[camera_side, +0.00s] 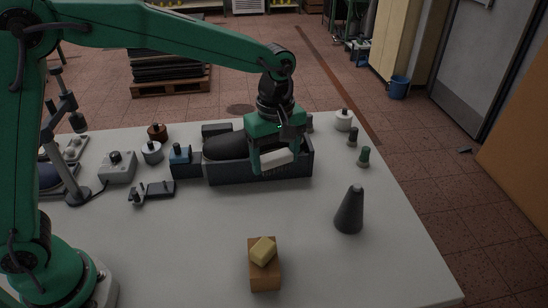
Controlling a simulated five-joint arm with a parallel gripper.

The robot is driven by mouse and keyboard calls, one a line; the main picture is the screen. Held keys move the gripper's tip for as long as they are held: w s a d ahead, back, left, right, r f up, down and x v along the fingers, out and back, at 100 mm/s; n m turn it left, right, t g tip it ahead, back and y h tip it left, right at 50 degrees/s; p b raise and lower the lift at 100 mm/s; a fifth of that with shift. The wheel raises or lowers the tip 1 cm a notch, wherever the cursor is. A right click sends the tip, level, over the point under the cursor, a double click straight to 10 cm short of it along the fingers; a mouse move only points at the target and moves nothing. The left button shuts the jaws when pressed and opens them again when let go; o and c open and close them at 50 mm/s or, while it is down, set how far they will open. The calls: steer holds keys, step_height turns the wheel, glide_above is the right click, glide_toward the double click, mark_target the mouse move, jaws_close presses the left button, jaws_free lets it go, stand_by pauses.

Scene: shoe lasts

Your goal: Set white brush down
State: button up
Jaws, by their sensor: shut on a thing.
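My gripper (277,163) is at the dark grey open box (250,176) on the table, pointing down over its right part. It is shut on the white brush (276,158), a pale, roughly level block seen between the green fingers. The brush is at about the height of the box's front wall. I cannot tell whether it touches the box. A black shoe last (227,147) lies in the box to the left of my gripper. The fingers hide part of the brush and of the box's inside.
A dark cone (349,211) stands at the right. A yellow block rests on an orange-brown block (264,274) at the front. Small knobbed pieces stand near the right back edge, including a green-topped one (364,157). A grey knobbed box (118,167) is at left.

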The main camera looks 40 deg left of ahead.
steer(key=w+a+n, duration=0.3)
steer(key=a+n, duration=0.4)
steer(key=a, duration=0.9)
steer(key=w+a+n, duration=0.4)
steer(key=a+n, duration=0.3)
steer(key=a, duration=0.9)
steer(key=f, duration=0.5)
steer(key=shift+s+d, duration=0.1)
steer(key=shift+d, duration=0.2)
steer(key=shift+a+f, duration=0.1)
glide_above(185, 141)
step_height(185, 141, down, 7)
steer(key=shift+r, duration=0.1)
steer(key=shift+f, duration=2.05)
steer(key=shift+f, duration=0.15)
